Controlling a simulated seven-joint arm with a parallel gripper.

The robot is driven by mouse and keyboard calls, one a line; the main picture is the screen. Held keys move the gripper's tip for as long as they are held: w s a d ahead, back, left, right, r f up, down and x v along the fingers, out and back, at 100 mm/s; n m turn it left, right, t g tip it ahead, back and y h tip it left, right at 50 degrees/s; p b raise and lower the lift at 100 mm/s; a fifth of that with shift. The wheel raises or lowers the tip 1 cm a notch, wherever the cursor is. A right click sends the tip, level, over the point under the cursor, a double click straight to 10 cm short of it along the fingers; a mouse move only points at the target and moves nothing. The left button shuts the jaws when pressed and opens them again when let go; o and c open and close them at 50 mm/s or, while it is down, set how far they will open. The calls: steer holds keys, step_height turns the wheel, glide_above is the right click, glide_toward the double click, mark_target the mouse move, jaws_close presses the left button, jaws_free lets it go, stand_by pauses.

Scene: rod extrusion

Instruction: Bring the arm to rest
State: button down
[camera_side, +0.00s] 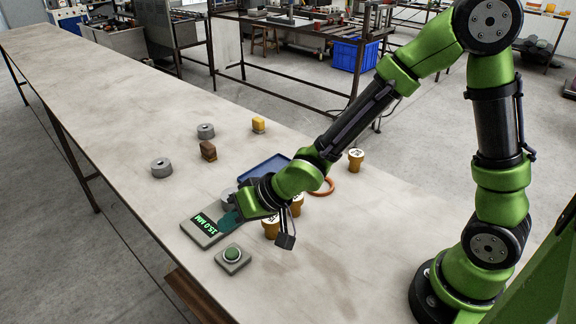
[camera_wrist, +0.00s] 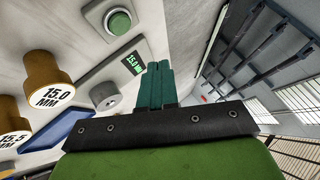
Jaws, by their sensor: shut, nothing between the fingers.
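My gripper (camera_side: 231,218) is low over the table (camera_side: 100,85), beside the display box (camera_side: 203,229). Its teal fingers are shut together with nothing between them, as the wrist view also shows (camera_wrist: 158,68). The arm is bent, reaching left and down from its base at the right. The display reads 15.0 MM in green; it also shows in the wrist view (camera_wrist: 133,63). A green push button (camera_side: 232,254) on a grey base sits in front of the display. I cannot tell whether the fingers touch anything.
Gold-brown labelled plugs (camera_side: 271,228) stand close by the gripper, one more (camera_side: 356,159) farther right. A blue tray (camera_side: 262,170), an orange ring (camera_side: 327,187), grey cylinders (camera_side: 161,168), a brown block (camera_side: 208,150) and a yellow block (camera_side: 258,124) lie around. The table's far left is clear.

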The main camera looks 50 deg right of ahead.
steer(key=s+d+r+g+h, duration=0.1)
steer(key=s+d+h, duration=0.15)
steer(key=d, duration=0.35)
steer(key=s+d+r+g+h, duration=0.1)
steer(key=s+d+r, duration=0.1)
steer(key=s+d, duration=0.25)
steer(key=s+d+r+m+t, duration=0.1)
steer(key=s+d+r+m, duration=0.1)
steer(key=s+d+r, duration=0.5)
step_height(320, 180, up, 5)
steer(key=shift+s+t, duration=0.4)
steer(key=shift+s, duration=0.75)
